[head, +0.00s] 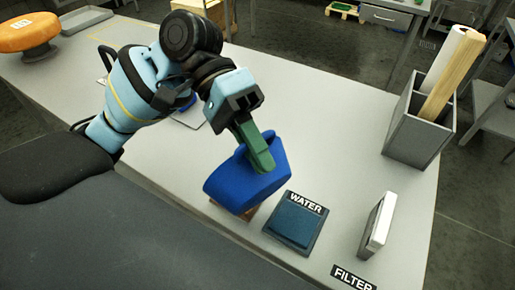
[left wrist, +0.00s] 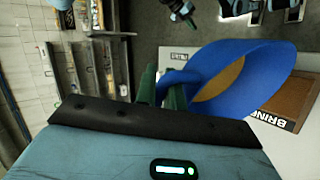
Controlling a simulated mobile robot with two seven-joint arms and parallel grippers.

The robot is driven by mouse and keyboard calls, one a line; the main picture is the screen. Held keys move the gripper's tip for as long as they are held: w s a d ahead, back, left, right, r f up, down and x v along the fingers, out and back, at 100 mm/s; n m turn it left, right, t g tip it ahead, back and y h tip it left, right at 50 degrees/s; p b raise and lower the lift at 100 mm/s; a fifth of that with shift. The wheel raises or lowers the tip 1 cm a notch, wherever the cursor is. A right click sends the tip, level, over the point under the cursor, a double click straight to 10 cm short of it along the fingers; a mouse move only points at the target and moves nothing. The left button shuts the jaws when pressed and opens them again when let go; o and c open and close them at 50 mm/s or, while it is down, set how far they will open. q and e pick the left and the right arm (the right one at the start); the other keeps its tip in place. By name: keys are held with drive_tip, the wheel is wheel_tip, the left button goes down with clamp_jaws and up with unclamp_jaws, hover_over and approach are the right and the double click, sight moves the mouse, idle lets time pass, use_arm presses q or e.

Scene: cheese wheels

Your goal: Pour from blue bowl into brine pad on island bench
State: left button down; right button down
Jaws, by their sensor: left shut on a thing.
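My left gripper (head: 262,163) has green fingers and is shut on the blue bowl (head: 240,188) at its handle side. The bowl is tilted and held over the bench. In the left wrist view, the gripper (left wrist: 163,85) meets the bowl (left wrist: 262,62), whose opening shows an orange-brown surface inside; whether this is its contents I cannot tell. The brown brine pad (head: 247,213) lies mostly hidden under the bowl in the head view. In the left wrist view, the brine pad (left wrist: 300,90) and its partly cut-off label show beyond the bowl. My right gripper is not in view.
On the island bench (head: 330,140), a dark blue pad labelled WATER (head: 296,222) lies right of the bowl. A white upright block (head: 378,225) stands near a FILTER label (head: 353,278). An orange wheel (head: 28,32) stands far left.

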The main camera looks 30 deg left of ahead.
use_arm(q)
drive_tip(key=shift+a, duration=0.1)
idle(0.4)
drive_tip(key=shift+w+a+r+h, duration=0.1)
drive_tip(key=shift+w+a+h, duration=0.15)
drive_tip(key=shift+a+h, duration=0.1)
idle(1.0)
drive_tip(key=shift+w+a+g+h, duration=0.2)
drive_tip(key=shift+a+g+h, duration=0.15)
drive_tip(key=shift+a, duration=0.1)
idle(0.8)
drive_tip(key=shift+a, duration=0.1)
drive_tip(key=shift+w+a, duration=0.2)
drive_tip(key=shift+a, duration=0.15)
drive_tip(key=shift+h, duration=0.3)
idle(0.7)
